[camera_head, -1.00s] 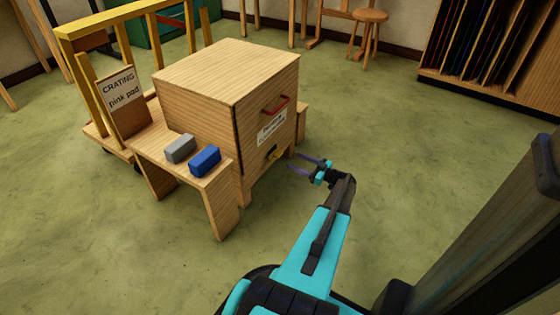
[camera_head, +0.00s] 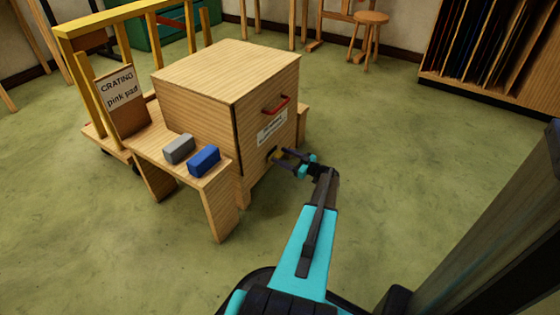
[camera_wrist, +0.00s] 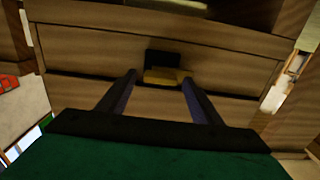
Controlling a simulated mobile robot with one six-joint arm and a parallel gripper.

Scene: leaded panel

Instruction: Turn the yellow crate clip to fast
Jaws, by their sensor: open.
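The yellow crate clip (camera_wrist: 160,77) sits on a dark plate low on the front face of the wooden crate (camera_head: 222,75). In the wrist view it lies level, just beyond and between my fingertips. In the head view the clip (camera_head: 273,153) is small and partly covered by my gripper (camera_head: 282,157). My gripper also shows in the wrist view (camera_wrist: 158,80), its two fingers apart on either side of the clip. I cannot tell whether either finger touches it.
A red handle (camera_head: 275,105) and a white label (camera_head: 272,128) are above the clip. A bench (camera_head: 218,178) left of the crate bears a grey block (camera_head: 179,149) and a blue block (camera_head: 204,161). A sign (camera_head: 120,92) reads "CRATING pink pad".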

